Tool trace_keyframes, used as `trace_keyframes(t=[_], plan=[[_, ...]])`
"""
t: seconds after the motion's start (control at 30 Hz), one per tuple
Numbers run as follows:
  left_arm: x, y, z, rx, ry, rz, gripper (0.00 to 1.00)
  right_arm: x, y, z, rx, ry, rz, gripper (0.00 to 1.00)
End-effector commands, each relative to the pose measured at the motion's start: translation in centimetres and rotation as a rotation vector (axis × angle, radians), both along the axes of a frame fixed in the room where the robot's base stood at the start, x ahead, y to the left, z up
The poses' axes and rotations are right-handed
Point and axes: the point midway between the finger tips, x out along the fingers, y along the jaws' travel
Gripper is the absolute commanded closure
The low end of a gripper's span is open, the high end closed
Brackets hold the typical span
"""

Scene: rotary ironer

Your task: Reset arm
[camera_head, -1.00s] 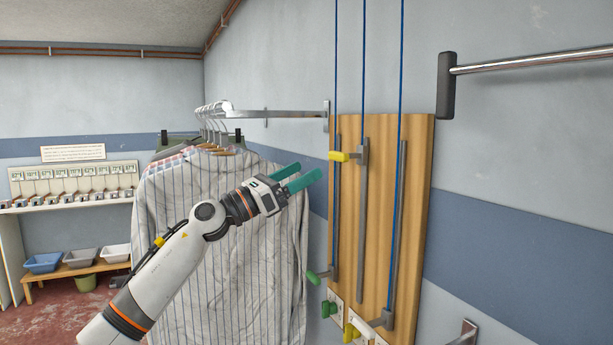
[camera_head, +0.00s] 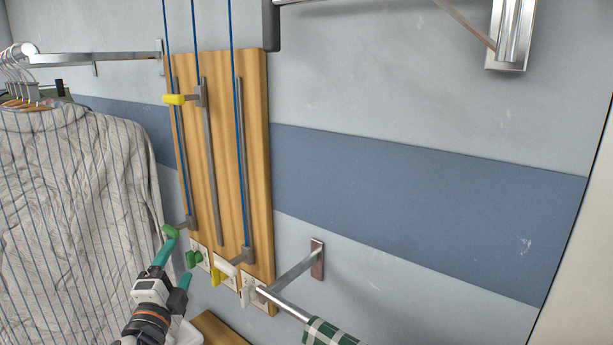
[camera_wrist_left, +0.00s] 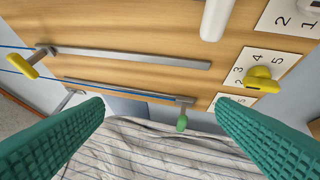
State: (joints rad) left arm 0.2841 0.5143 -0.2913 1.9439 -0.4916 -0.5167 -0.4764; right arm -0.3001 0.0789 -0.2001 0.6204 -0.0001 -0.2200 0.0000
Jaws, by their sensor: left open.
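My left gripper (camera_head: 176,262) comes up from the bottom left of the head view, open and empty. Its teal fingers spread wide in the left wrist view (camera_wrist_left: 160,112). A green handle (camera_head: 170,231) sits low on the left rail, just beyond the fingertips; it also shows between the fingers in the wrist view (camera_wrist_left: 182,122). Whether they touch is unclear. A yellow handle (camera_head: 174,99) sits high on the middle rail. A white handle (camera_head: 225,264) sits low on the right rail. My right gripper is out of view.
The wooden board (camera_head: 258,170) carries blue cords and, below, numbered dials with green (camera_head: 193,259), yellow (camera_head: 216,276) and white (camera_head: 247,292) knobs. Striped shirts (camera_head: 70,200) hang left. A metal bar (camera_head: 290,303) with checked green cloth (camera_head: 330,334) juts out lower right.

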Motion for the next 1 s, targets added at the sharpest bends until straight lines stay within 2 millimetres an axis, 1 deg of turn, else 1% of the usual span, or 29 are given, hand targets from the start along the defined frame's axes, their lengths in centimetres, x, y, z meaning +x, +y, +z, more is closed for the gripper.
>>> trace_keyframes(t=[0.03,0.07,0.1,0.17,0.2,0.27,0.3,0.33,0.4,0.43,0.5,0.6,0.73,0.9,0.93,1.0], plan=[[-2.0,-0.3,-3.8,-0.139,0.11,0.028,0.2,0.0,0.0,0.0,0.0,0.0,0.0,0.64],[-3.2,-0.4,-5.8,-0.217,0.173,0.05,0.2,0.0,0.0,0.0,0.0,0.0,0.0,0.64],[-4.9,-0.5,-8.4,-0.314,0.254,0.082,0.2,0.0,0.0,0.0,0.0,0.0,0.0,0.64],[-7.7,-0.8,-12.0,-0.454,0.379,0.135,0.2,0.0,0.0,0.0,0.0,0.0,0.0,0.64],[-9.8,-1.0,-14.3,-0.541,0.46,0.174,0.2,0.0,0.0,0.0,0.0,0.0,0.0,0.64],[-13.0,-1.4,-17.3,-0.663,0.58,0.236,0.2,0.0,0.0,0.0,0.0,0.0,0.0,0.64],[-15.1,-1.7,-18.9,-0.732,0.651,0.276,0.2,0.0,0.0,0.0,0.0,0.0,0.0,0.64],[-16.7,-2.0,-20.0,-0.778,0.7,0.306,0.2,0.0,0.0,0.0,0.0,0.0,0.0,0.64],[-19.8,-2.5,-21.9,-0.868,0.798,0.369,0.2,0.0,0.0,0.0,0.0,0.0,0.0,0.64],[-21.1,-2.7,-22.6,-0.898,0.836,0.392,0.2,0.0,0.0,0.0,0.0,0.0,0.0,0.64],[-23.7,-3.2,-23.8,-0.962,0.913,0.446,0.2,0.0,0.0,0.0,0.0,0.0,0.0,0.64],[-27.1,-3.8,-25.0,-1.036,1.007,0.515,0.2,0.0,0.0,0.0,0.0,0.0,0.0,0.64],[-31.1,-4.5,-26.0,-1.115,1.115,0.6,0.2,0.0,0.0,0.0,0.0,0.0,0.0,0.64],[-36.0,-5.5,-26.6,-1.2,1.242,0.708,0.2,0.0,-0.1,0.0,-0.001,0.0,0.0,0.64],[-36.0,-5.6,-27.2,-1.203,1.25,0.717,0.2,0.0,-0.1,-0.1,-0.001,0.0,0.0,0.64],[-35.3,-5.6,-29.2,-1.195,1.252,0.718,0.2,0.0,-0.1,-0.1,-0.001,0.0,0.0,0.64]])
